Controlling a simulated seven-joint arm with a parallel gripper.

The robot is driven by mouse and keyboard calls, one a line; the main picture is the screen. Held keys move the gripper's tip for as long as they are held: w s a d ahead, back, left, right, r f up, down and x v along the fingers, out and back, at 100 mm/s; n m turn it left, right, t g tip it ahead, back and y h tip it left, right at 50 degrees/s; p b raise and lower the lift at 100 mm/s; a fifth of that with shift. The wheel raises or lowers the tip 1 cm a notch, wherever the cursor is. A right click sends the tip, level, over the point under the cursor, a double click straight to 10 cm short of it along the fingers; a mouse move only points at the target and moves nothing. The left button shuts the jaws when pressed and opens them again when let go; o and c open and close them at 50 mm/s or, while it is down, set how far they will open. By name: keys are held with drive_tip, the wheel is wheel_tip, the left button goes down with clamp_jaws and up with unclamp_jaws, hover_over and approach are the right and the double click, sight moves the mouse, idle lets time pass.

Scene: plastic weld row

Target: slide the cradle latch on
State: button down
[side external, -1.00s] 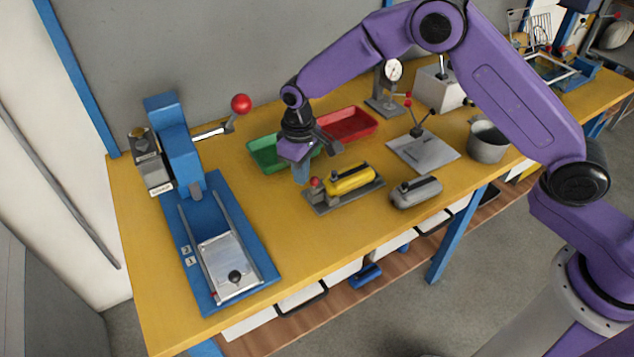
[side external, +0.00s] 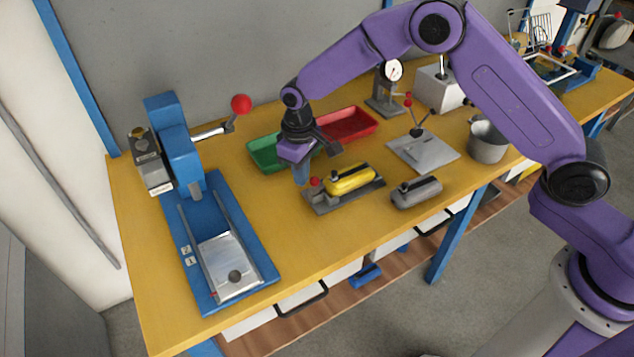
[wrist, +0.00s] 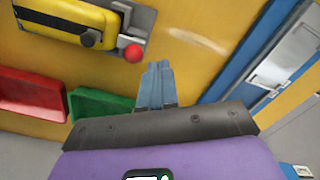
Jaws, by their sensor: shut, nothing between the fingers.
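The cradle (side external: 360,193) is a grey plate on the yellow bench holding a yellow housing (side external: 350,179) with a dark bar along its top. The latch's red knob (side external: 315,182) stands at the cradle's left end, beside a small grey block. In the wrist view the red knob (wrist: 133,53) and the yellow housing (wrist: 62,17) show at the upper left. My gripper (side external: 301,183) is shut and empty, pointing down just left of the knob. Its blue fingers (wrist: 157,67) are together in the wrist view, and appear apart from the knob.
A green tray (side external: 262,160) and a red tray (side external: 352,124) lie behind my gripper. A blue press (side external: 253,243) with a sliding metal plate stands left. A grey housing (side external: 407,200) lies right of the cradle. A grey fixture (side external: 440,157) and a pot (side external: 488,152) stand further right.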

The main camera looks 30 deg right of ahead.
drive_tip(key=shift+f, duration=1.75)
drive_tip(key=shift+d, duration=0.85)
drive_tip(key=shift+a, duration=0.1)
drive_tip(key=shift+a, duration=0.6)
drive_tip(key=shift+r, duration=0.1)
wheel_tip(320, 180, up, 7)
